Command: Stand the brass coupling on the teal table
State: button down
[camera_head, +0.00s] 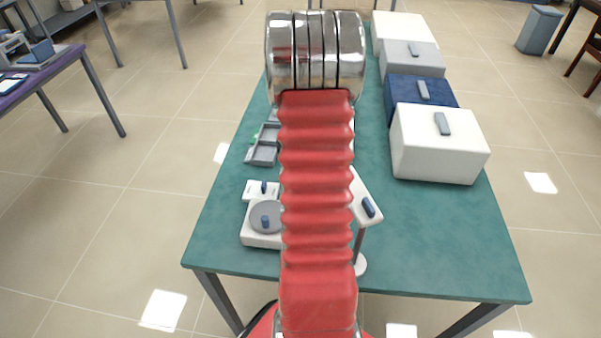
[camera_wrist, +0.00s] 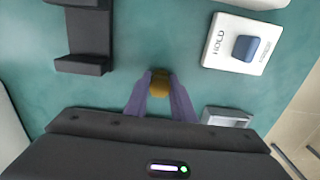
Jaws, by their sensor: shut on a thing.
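The brass coupling (camera_wrist: 159,83) shows in the wrist view as a small round golden piece between the tips of my gripper (camera_wrist: 159,91). The purple fingers are shut on it from both sides. The teal table (camera_wrist: 125,30) lies beneath it; I cannot tell whether the coupling touches the surface. In the head view the teal table (camera_head: 430,230) stands ahead, and my red arm hides its middle. The gripper and the coupling are hidden behind the arm there.
In the wrist view a white block marked HOLD (camera_wrist: 242,43) is at upper right, a dark bracket (camera_wrist: 85,35) at upper left, and a grey open box (camera_wrist: 226,117) right of the fingers. In the head view several boxes (camera_head: 440,150) line the table's right side; its front right is clear.

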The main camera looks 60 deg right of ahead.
jog(key=c, duration=1.5)
grip_release()
jog(key=shift+f, duration=0.1)
notch_tip(320, 180, up, 12)
jog(key=shift+r, duration=0.15)
